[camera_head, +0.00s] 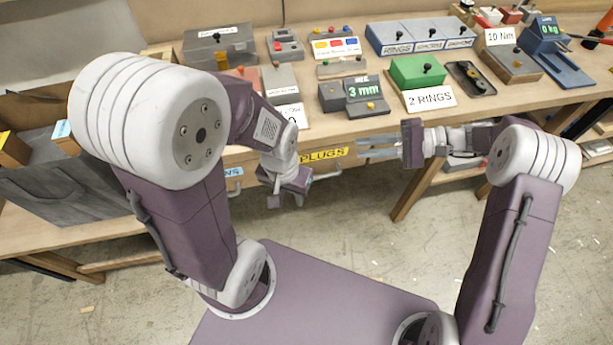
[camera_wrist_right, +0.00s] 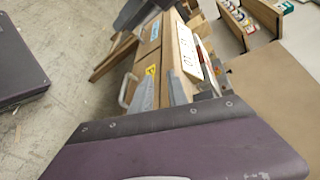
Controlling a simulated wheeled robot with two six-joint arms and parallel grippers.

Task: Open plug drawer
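The plug drawer (camera_head: 343,163) is in the bench front, marked by a yellow PLUGS label (camera_head: 322,153). Its front looks flush with the bench, though my left gripper hides part of it. A pale handle (camera_head: 328,176) shows just below the label. My left gripper (camera_head: 286,199) is just left of the label, pointing down; its fingers are too hidden to judge. My right gripper (camera_head: 375,147) is right of the label, its fingers pointing left toward it. In the right wrist view its two grey fingers (camera_wrist_right: 193,87) stand apart with nothing held between them.
Another drawer with a blue label (camera_head: 233,172) and handle is to the left. The bench top holds a green box (camera_head: 418,71), a 3 mm gauge (camera_head: 365,95), a 2 RINGS card (camera_head: 430,98) and a blue scale (camera_head: 550,50). The floor before the bench is clear.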

